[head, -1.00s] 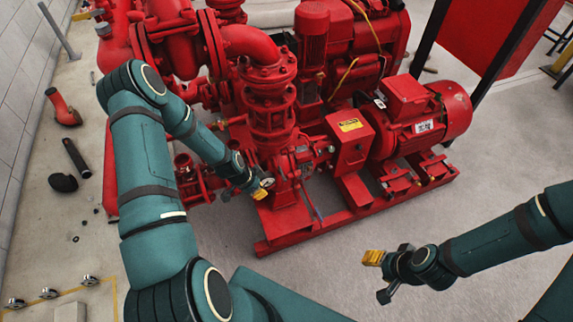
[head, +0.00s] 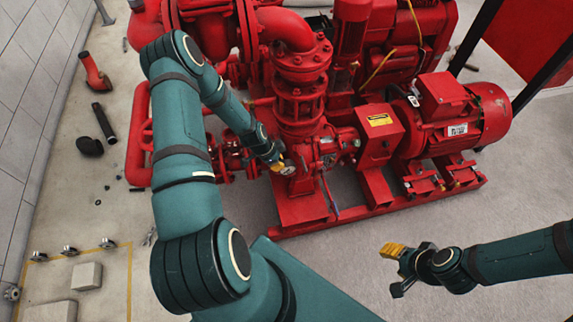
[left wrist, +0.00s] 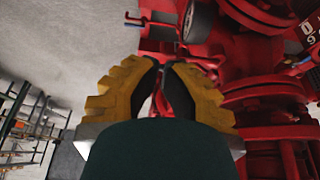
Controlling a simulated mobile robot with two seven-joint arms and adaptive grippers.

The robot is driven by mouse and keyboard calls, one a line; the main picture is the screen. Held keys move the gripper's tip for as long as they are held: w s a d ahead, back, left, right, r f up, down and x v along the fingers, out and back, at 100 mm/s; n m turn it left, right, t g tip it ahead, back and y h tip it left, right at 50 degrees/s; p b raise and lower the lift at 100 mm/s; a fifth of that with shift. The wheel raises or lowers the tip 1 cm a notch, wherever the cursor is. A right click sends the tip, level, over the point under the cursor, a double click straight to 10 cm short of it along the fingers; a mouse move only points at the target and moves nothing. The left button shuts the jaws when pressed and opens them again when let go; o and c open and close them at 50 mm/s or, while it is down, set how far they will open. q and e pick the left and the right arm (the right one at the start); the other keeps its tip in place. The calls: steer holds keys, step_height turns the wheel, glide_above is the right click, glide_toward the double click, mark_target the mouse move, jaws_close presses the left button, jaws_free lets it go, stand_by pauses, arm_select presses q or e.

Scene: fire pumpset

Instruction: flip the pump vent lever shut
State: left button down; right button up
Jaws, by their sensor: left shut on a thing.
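The red pump (head: 300,110) stands in the middle of the head view, with a small round gauge (head: 287,170) low on its near side. My left gripper (head: 277,165) is at the pump, right beside this gauge. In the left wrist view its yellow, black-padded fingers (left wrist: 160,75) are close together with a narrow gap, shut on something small. The vent lever cannot be made out; the fingers hide what is between them. My right gripper (head: 392,250) is held over the floor in front of the pump base, away from the pump; its finger gap cannot be made out.
A red motor (head: 460,115) and coupling box (head: 380,130) sit right of the pump on the red base frame (head: 370,208). In the left wrist view a small blue handle (left wrist: 135,20) and a dark-rimmed gauge (left wrist: 198,20) lie beyond the fingers. Loose pipe parts (head: 104,122) lie on the floor left.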

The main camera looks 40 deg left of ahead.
mark_target(304, 165)
arm_select(q)
steer(key=w+d+f+b, duration=0.1)
steer(key=w+d+f, duration=0.3)
steer(key=f, duration=0.4)
steer(key=shift+w+d+b, duration=0.35)
steer(key=shift+w, duration=0.4)
